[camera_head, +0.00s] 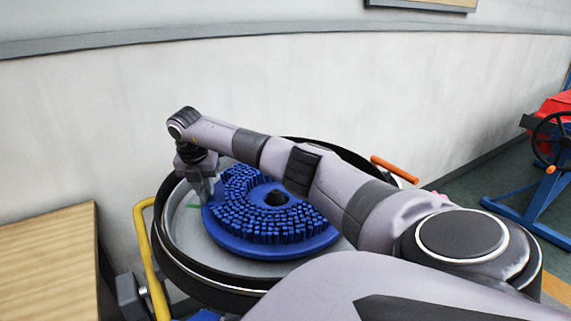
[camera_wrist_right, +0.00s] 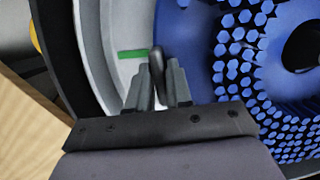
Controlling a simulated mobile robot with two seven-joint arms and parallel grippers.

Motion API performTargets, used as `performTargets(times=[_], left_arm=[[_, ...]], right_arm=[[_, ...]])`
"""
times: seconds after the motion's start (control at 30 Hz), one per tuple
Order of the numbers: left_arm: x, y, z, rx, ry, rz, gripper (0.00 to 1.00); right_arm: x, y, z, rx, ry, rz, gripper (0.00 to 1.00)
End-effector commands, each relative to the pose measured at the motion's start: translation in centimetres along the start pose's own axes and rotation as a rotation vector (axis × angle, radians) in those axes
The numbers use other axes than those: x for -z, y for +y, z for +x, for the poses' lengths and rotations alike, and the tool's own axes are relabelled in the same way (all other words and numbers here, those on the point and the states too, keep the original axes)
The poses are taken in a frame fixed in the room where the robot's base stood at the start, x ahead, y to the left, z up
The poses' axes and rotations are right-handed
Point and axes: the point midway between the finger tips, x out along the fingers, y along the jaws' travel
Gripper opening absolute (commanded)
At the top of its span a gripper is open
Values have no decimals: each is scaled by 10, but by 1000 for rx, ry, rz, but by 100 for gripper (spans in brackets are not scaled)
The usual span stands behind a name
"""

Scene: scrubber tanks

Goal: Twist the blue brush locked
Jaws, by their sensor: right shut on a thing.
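My right gripper (camera_head: 206,192) reaches down at the brush's left edge. In the wrist view its fingers (camera_wrist_right: 157,90) are shut on a dark upright peg (camera_wrist_right: 156,62) at the brush rim. A green mark (camera_wrist_right: 132,54) lies on the grey housing floor just left of the peg. My left gripper is not in view.
A black rim (camera_head: 205,283) rings the housing, with a yellow bar (camera_head: 150,260) at its left and an orange handle (camera_head: 394,169) at the back right. A wooden surface (camera_head: 45,255) stands at left. A white wall (camera_head: 90,120) is close behind.

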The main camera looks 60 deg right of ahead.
Motion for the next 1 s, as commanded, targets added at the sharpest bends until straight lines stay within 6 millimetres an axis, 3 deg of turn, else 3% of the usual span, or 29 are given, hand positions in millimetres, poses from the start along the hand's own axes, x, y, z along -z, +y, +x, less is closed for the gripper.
performTargets(times=[0.43,0.47,0.53,0.93,1.0], left_arm=[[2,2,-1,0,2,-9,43],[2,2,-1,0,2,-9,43],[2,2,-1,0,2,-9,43],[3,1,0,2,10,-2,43],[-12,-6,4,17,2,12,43]], right_arm=[[-11,0,3,19,4,68,0],[-11,0,4,19,4,68,26],[-11,0,4,19,3,67,49],[-10,0,5,16,5,68,49],[-10,0,5,16,4,68,49]])
